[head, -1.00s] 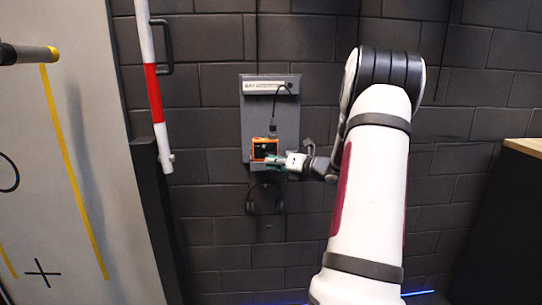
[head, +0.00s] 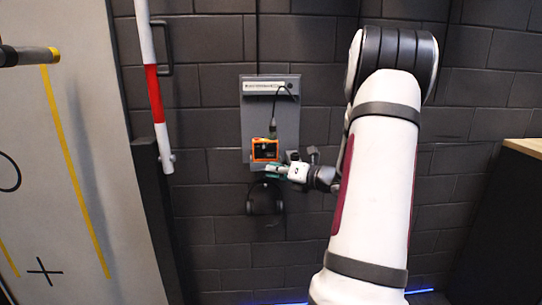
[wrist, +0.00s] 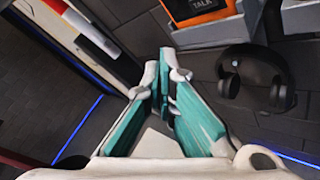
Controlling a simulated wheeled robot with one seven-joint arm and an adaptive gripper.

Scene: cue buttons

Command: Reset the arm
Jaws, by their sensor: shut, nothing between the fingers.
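My gripper (head: 273,170) is in front of the lower edge of the grey wall panel (head: 285,130), just below the orange-framed box (head: 266,150). In the wrist view its white and teal fingers (wrist: 164,62) are shut with nothing between them. The orange box with a dark face reading "TALK" (wrist: 197,10) sits on the panel's grey ledge, above and right of the fingertips. The fingers look apart from the box. My white arm fills the right middle of the head view.
Black headphones (head: 265,198) hang below the panel; they also show right of the fingers in the wrist view (wrist: 252,77). A cable runs down to the box. A red and white pole (head: 153,85) stands left. A wood-topped counter (head: 525,148) is at the right.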

